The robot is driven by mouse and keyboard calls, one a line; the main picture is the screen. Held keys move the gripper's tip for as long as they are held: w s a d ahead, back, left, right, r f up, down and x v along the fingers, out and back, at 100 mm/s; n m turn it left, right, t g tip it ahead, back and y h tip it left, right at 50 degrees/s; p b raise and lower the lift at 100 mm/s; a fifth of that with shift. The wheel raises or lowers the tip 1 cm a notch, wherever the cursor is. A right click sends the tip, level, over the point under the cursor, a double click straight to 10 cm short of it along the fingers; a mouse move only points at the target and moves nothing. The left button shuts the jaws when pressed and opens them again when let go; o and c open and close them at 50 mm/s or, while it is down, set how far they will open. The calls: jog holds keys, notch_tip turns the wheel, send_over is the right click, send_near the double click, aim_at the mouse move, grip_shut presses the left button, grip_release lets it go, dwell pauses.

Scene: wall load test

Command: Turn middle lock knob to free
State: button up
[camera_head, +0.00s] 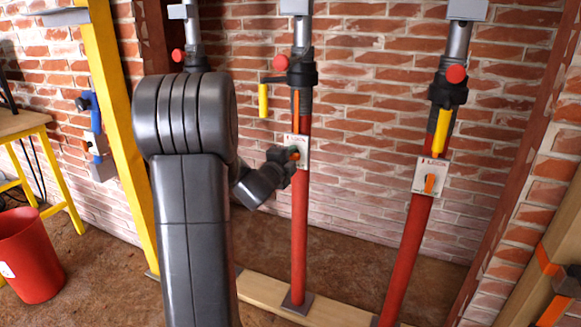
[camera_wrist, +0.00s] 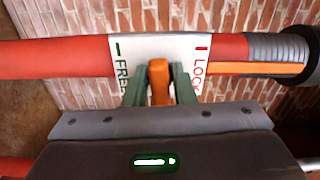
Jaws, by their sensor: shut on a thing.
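The middle prop is a red post (camera_head: 299,235) standing upright on a beam, with a white lock plate (camera_head: 303,142) on its front. In the wrist view the lock plate (camera_wrist: 130,45) carries a green FREE mark on the left and a red LOCK mark on the right. The orange lock knob (camera_wrist: 159,72) stands between the two marks, pointing across the post. My gripper (camera_head: 294,155) reaches the plate from the left in the head view. In the wrist view its green fingers (camera_wrist: 160,92) are shut on the knob, one on each side. They hide the knob's lower part.
A yellow crank handle (camera_head: 263,101) hangs left of the middle post, above my gripper. The right post (camera_head: 408,250) has its own plate and orange knob (camera_head: 430,184). A yellow upright (camera_head: 118,130), a red bucket (camera_head: 29,254) and a bench are at left. A brick wall stands behind.

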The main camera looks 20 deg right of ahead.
jog(key=shift+m+b, duration=0.45)
jog(key=shift+m, duration=0.15)
jog(key=o, duration=0.8)
jog(key=shift+a, duration=0.1)
jog(key=shift+p+v, duration=0.95)
jog(key=shift+v, duration=5.9)
jog(key=b+x, duration=0.2)
jog(key=x, duration=1.2)
